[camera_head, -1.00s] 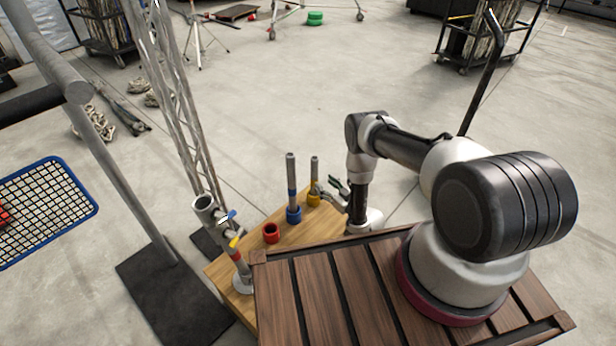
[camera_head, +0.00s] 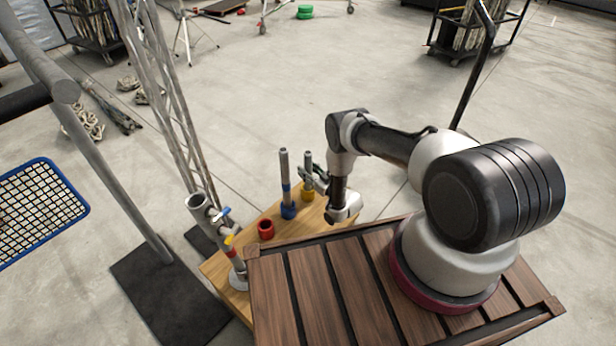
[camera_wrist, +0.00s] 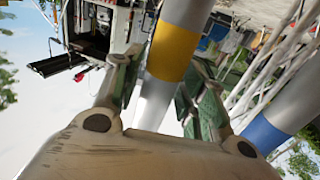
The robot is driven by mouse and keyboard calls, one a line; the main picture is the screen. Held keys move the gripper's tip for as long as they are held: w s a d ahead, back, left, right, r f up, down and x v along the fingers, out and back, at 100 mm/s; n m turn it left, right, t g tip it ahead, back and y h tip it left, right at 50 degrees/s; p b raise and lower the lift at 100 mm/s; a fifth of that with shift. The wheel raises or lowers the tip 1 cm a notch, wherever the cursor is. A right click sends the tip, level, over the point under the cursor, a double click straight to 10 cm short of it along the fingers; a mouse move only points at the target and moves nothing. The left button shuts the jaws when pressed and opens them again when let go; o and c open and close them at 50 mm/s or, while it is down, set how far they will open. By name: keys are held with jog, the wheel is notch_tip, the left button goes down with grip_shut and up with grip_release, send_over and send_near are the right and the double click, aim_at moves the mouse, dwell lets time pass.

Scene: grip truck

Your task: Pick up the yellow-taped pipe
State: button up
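The yellow-taped pipe (camera_head: 309,162) stands upright in a yellow socket (camera_head: 308,193) on the wooden board. Its yellow band (camera_wrist: 175,50) shows large in the wrist view. My gripper (camera_head: 312,178) is at the pipe, just above the socket. In the wrist view my gripper (camera_wrist: 160,85) is open, with one finger on each side of the grey pipe below the band in the picture. A narrow gap shows at the left finger; contact at the right finger is unclear. The blue-taped pipe (camera_head: 285,170) stands close by to the left; its blue band shows in the wrist view (camera_wrist: 263,135).
A slatted wooden deck (camera_head: 310,290) lies in front. A lattice truss (camera_head: 165,100) rises behind at left.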

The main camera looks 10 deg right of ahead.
grip_shut()
